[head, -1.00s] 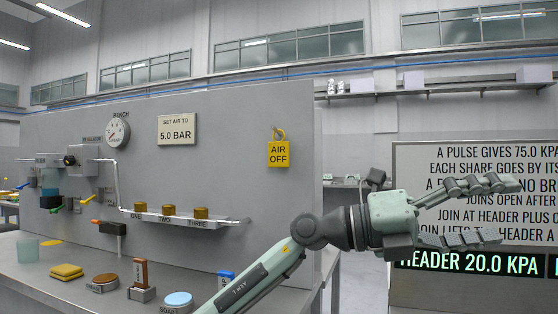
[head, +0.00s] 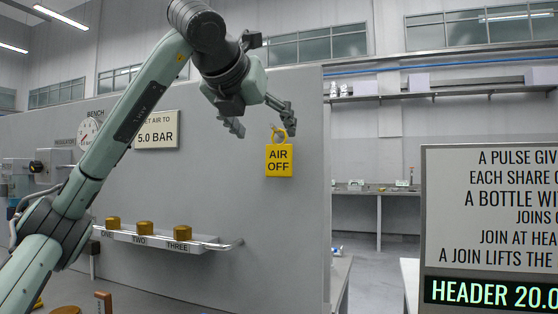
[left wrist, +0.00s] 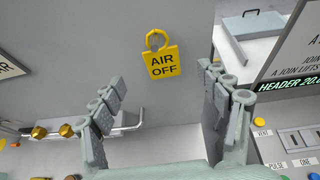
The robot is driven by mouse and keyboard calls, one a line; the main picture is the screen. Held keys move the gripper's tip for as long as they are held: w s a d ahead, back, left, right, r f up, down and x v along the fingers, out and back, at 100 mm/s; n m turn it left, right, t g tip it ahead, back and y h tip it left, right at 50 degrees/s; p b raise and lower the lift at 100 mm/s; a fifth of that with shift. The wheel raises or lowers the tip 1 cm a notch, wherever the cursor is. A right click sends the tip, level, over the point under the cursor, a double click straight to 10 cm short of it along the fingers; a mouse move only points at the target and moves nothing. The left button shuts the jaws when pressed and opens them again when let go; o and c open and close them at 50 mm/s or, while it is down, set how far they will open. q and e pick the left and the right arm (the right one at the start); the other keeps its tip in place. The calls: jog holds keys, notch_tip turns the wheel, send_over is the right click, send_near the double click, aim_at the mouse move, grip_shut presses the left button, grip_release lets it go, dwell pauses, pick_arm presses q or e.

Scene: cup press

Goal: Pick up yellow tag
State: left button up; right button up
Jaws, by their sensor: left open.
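The yellow tag (head: 279,160) reads "AIR OFF" and hangs by its yellow ring from the grey bench panel (head: 220,205), near the panel's right edge. My left gripper (head: 262,119) is open and empty, pointing downward, just above and left of the tag in the head view. One fingertip is close to the tag's ring; I cannot tell whether it touches. In the left wrist view the tag (left wrist: 162,61) shows ahead, between and beyond the two spread fingers (left wrist: 165,95). My right gripper is not in view.
A rail with brass knobs labelled ONE, TWO and THREE (head: 182,232) juts from the panel below left. A "5.0 BAR" sign (head: 156,130) is on the panel, left of the tag. A display board (head: 490,225) stands at the right. The panel around the tag is bare.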

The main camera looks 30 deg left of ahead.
aim_at(278, 149)
pick_arm(q)
jog(key=p+x, duration=0.1)
jog(key=x, duration=0.6)
jog(key=shift+w, duration=0.15)
jog(key=shift+d, duration=0.1)
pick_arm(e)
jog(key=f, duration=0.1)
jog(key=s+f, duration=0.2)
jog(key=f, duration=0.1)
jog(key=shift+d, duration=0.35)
pick_arm(q)
jog(key=shift+c, duration=0.6)
jog(key=c, duration=0.9)
